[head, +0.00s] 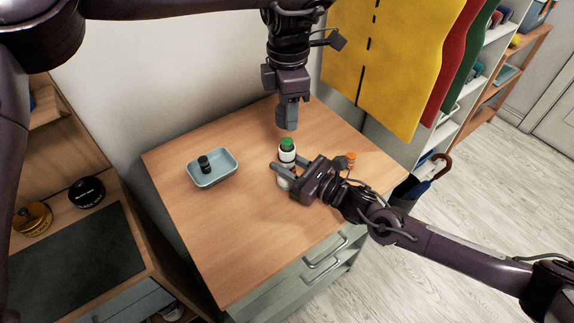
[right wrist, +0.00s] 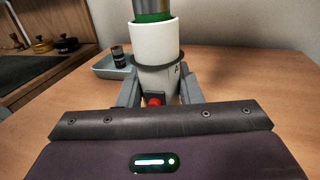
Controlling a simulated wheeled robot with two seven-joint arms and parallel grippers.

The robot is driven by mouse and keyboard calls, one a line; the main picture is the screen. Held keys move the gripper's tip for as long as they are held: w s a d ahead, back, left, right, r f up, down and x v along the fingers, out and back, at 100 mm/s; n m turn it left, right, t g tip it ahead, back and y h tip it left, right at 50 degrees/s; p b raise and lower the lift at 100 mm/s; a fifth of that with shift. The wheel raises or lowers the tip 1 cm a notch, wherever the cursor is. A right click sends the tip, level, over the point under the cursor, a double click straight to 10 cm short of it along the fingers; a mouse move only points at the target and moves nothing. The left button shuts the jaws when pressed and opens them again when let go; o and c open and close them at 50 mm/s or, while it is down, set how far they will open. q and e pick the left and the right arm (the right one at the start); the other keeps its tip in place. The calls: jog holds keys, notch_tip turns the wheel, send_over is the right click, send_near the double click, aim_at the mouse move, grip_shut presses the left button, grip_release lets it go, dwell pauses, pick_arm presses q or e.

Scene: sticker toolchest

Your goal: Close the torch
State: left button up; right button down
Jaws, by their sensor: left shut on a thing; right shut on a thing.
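The torch (head: 286,157) stands upright on the wooden table, with a white body, a dark ring and a green upper end. In the right wrist view the torch (right wrist: 155,45) shows a red button low on its side. My right gripper (head: 284,176) is shut around its lower body. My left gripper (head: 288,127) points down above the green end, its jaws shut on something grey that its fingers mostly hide. A grey round piece (right wrist: 152,4) shows over the green end in the right wrist view; whether they touch is unclear.
A blue-grey tray (head: 228,174) with a black cylinder (head: 204,163) stands at the left of the table. A small orange item (head: 350,159) stands right of my right gripper. The front left of the table is clear. Drawers (head: 322,262) are below.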

aim_at(288, 140)
pick_arm(q)
jog(key=shift+f, duration=2.45)
jog(key=shift+f, duration=0.9)
jog(key=shift+f, duration=0.55)
